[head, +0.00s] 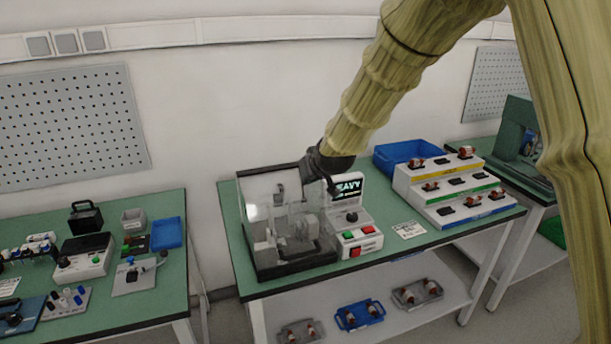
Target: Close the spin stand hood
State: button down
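The spin stand (296,268) is on the middle green table, with a dark base and grey machinery inside. Its clear hood (262,200) stands over the machinery as a see-through box with dark edges. From this view I cannot tell whether its lower edge rests fully on the base. My gripper (322,180) is dark and points down at the hood's upper right edge, close to it or touching it. Its fingers are small and overlap the hood's edge, so their opening is unclear.
Right of the hood is a control box (354,218) with a lit screen and red and green buttons. A stepped rack (448,190) and blue bin (405,152) stand farther right. A small card (408,230) lies in front. A shelf below holds several small trays.

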aim_at(305, 195)
jog(key=shift+s+d+f+b, duration=0.1)
jog(key=shift+s+f+b, duration=0.1)
jog(key=shift+f+b, duration=0.6)
jog(key=shift+s+d+f+b, duration=0.15)
jog(key=shift+f+b, duration=0.5)
jog(key=shift+f, duration=0.35)
jog(key=shift+s+a+f+b, duration=0.1)
jog(key=shift+s+f+b, duration=0.1)
jog(key=shift+f+b, duration=0.6)
jog(key=shift+f, duration=0.1)
